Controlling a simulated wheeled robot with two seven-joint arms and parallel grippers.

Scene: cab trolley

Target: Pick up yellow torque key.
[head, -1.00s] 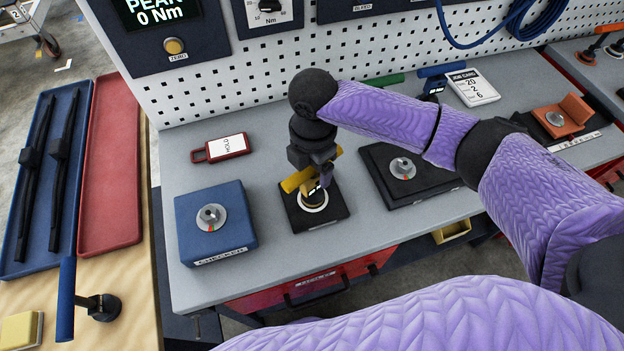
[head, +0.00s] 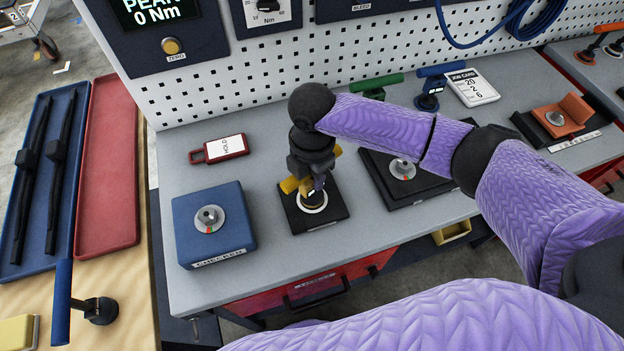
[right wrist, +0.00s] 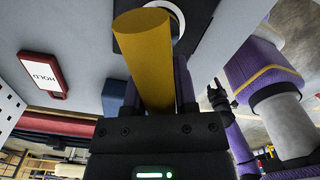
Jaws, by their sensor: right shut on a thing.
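The yellow torque key (head: 289,185) stands over a black square pad (head: 333,205) with a white ring, in the middle of the bench. My right gripper (head: 317,188) points down and is shut on the key's yellow bar handle, whose two ends show on either side of it. In the right wrist view the yellow handle (right wrist: 145,55) lies between the two fingers (right wrist: 184,88). The key's lower end is mostly hidden, so I cannot tell whether it touches the pad. In that view a dark gripper on a purple arm, seemingly my left gripper (right wrist: 218,96), shows small; its jaws are unclear.
A blue block (head: 181,238) with a metal knob stands left of the pad, and a black block (head: 440,184) right of it. A red HOLD tag (head: 225,149) lies behind. Green (head: 377,84) and blue (head: 445,70) keys stand near the pegboard (head: 230,97).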

